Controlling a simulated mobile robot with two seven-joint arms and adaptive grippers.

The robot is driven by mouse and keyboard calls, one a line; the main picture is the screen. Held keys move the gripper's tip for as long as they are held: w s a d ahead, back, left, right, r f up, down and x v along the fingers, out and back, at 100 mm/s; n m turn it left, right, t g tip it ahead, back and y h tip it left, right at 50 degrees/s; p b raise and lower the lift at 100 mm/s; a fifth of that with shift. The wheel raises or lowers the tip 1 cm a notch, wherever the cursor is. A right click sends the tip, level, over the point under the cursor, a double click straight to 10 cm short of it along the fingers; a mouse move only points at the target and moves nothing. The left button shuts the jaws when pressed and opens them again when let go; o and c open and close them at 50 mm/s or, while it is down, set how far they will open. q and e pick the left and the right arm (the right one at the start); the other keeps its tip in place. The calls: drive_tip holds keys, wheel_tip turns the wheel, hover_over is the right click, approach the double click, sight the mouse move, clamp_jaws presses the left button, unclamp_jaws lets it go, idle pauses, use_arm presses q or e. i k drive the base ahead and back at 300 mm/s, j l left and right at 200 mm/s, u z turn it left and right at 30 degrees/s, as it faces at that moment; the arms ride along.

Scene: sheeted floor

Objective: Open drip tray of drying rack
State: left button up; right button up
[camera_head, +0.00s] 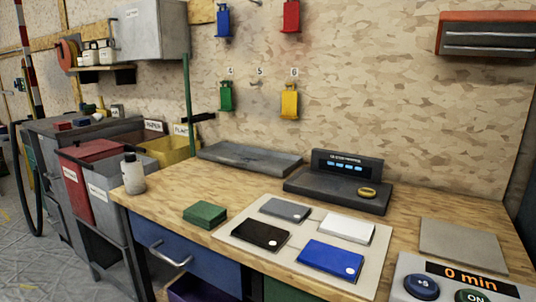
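I cannot make out a drying rack or its drip tray for certain in the head view. A flat dark grey tray-like slab (250,158) lies at the back of the wooden workbench, against the wall. Below the bench top, a blue drawer front (200,258) with a metal handle (170,254) is shut. A purple drawer or bin (188,291) shows partly below it, cut off by the lower edge. Neither of my grippers is in view.
The workbench (400,215) carries a mat with several flat cases (331,258), a green block (205,213), a white bottle (132,174), a dark device (340,190) and a timer panel (465,285). Bins (93,165) stand left; open floor (35,265) lies beyond.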

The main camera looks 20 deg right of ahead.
sight(274, 163)
drive_tip(key=i+j+z, duration=0.2)
drive_tip(key=z, duration=0.15)
drive_tip(key=i+j+z, duration=0.45)
drive_tip(key=z, duration=0.3)
drive_tip(key=j, duration=0.1)
